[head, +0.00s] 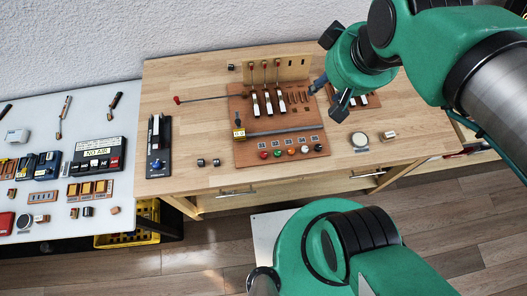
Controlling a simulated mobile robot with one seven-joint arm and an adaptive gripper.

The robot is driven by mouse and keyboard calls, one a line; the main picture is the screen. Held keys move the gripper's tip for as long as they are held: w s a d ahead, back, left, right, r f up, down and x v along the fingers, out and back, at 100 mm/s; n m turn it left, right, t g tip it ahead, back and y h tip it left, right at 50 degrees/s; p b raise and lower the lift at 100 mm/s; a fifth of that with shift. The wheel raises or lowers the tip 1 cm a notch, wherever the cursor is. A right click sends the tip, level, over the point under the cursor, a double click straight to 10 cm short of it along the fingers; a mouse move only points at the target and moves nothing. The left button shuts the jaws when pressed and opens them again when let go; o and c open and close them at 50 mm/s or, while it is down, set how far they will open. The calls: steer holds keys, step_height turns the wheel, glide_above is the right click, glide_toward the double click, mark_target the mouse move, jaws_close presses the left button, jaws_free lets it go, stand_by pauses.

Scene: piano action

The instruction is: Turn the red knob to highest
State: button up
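A row of small coloured knobs runs along the front edge of a reddish-brown board on the wooden table in the head view. A red knob (264,155) is at the left end of this row. An orange-red knob (291,152) sits in the middle. A small label plate stands behind each knob, too small to read. My gripper (327,101) is above the right side of the board, behind and to the right of the red knob and apart from it. Its two fingers are spread with nothing visible between them. The red knob's pointer setting is too small to tell.
The brown board (246,110) also carries upright hammer-like parts and a long grey bar. A thin rod with a red tip (177,100) sticks out left. A black device with a blue knob (158,145) stands farther left. A round disc (360,139) lies right.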

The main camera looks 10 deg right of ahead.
steer(key=w+a+f+n+g, duration=0.35)
steer(key=a+f+n, duration=0.5)
steer(key=f, duration=0.35)
steer(key=n+g, duration=0.2)
steer(key=n, duration=0.7)
glide_above(263, 154)
step_height(263, 154, down, 12)
steer(key=shift+w+f, duration=0.1)
steer(key=shift+f, duration=0.15)
step_height(263, 154, down, 14)
steer(key=shift+r+b, duration=0.2)
steer(key=shift+b, duration=1.05)
jaws_close()
